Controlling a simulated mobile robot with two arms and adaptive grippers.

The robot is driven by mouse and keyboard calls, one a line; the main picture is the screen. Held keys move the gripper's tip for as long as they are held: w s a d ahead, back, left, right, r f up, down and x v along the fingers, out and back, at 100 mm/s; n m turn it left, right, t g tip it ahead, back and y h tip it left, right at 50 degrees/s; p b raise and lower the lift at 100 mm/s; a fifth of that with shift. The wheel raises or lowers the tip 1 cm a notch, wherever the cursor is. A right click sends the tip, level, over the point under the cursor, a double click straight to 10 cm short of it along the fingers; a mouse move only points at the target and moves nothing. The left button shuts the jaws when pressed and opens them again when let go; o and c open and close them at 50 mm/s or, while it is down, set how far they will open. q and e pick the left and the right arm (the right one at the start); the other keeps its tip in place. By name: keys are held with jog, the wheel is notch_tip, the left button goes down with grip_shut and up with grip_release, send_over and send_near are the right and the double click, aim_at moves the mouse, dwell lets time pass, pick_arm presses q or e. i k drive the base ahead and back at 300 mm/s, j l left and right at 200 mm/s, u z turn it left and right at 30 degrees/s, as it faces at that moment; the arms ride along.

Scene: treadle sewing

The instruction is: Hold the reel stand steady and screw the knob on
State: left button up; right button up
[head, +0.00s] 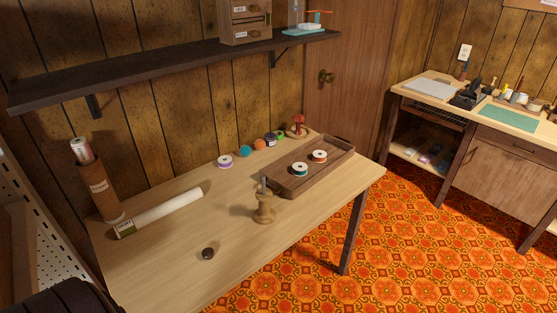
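The reel stand (264,207) is a turned wooden piece with a grey rod pointing up from its top. It stands upright on the wooden table (170,262), near the tray's left end. A small dark round knob (208,253) lies on the table in front and to the left of the stand, apart from it. Neither of my grippers shows in the head view, and nothing holds the stand or the knob.
A wooden tray (327,173) holds two spools. Spools, balls and a red pincushion-like item (298,124) line the back. A paper roll (168,211) and a brown canister (98,192) are at left. A dark shelf (150,69) overhangs the back. The table's front is mostly clear.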

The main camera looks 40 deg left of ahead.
aim_at(265, 215)
jog(key=u, duration=1.2)
